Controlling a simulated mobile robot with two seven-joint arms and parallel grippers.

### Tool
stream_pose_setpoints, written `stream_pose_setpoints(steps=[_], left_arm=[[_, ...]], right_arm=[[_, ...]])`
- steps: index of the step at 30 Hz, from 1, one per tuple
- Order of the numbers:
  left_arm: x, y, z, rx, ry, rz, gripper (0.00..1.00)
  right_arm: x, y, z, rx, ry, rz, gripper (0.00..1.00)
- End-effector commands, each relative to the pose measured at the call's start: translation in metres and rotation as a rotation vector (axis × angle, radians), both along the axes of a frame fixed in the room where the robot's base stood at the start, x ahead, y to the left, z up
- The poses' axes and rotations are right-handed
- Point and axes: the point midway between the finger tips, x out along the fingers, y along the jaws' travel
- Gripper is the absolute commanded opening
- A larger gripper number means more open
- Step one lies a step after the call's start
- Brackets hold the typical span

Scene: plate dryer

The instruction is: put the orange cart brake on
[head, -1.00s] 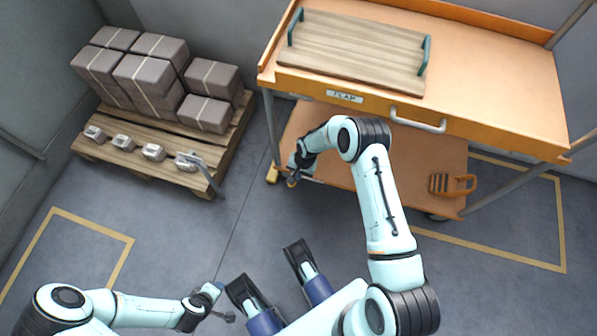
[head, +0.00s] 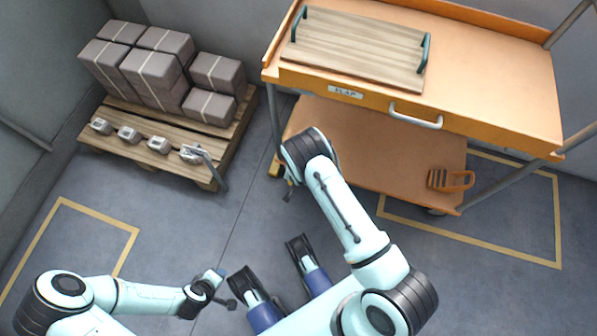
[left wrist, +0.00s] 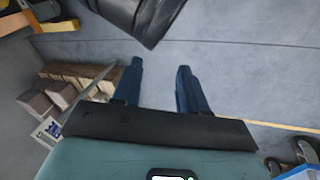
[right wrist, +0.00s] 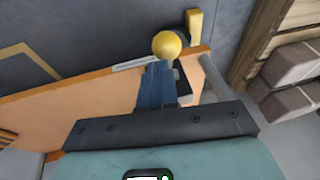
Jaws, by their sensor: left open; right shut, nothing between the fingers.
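The orange cart (head: 480,90) stands at the upper right in the head view. At its front left corner is a yellow part (head: 275,168), low by the leg. In the right wrist view a yellow ball (right wrist: 167,44) sits just beyond my right gripper's fingertips (right wrist: 157,68), with a yellow block (right wrist: 194,25) behind it. My right gripper is shut and empty; I cannot tell whether it touches the ball. In the head view my arm mostly hides that gripper. My left gripper (left wrist: 159,75) is open and empty, over the floor at lower left, away from the cart.
A wooden board with green handles (head: 360,50) lies on the cart top. An orange handled item (head: 450,180) is on the lower shelf. A pallet (head: 160,155) with grey boxes (head: 150,70) and metal pieces stands at the left. Floor between pallet and cart is clear.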

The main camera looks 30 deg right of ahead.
Motion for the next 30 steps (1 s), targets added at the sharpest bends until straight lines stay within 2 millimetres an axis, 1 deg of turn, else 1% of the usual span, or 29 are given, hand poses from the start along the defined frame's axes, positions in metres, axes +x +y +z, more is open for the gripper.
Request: stream_pose_setpoints(steps=[1,5,11,15,21,30], left_arm=[[0.0,0.0,-0.001,0.0,0.0,0.0,0.43],[0.004,0.002,-0.005,0.005,-0.009,0.004,0.43],[0.018,0.01,-0.014,0.024,-0.046,0.019,0.43],[0.002,0.011,-0.029,0.021,0.007,0.019,0.43],[-0.013,0.014,-0.042,0.019,0.06,0.022,0.43],[-0.024,0.015,-0.051,0.016,0.097,0.024,0.43]], right_arm=[[-0.003,0.005,-0.005,-0.028,-0.018,0.009,0.0],[-0.006,0.005,-0.015,-0.034,-0.028,-0.003,0.0],[-0.011,0.012,-0.033,-0.033,-0.027,-0.003,0.0],[-0.014,0.016,-0.044,-0.032,-0.026,-0.002,0.0],[-0.016,0.018,-0.055,-0.032,-0.027,-0.002,0.0],[-0.017,0.02,-0.062,-0.032,-0.026,-0.002,0.0]])
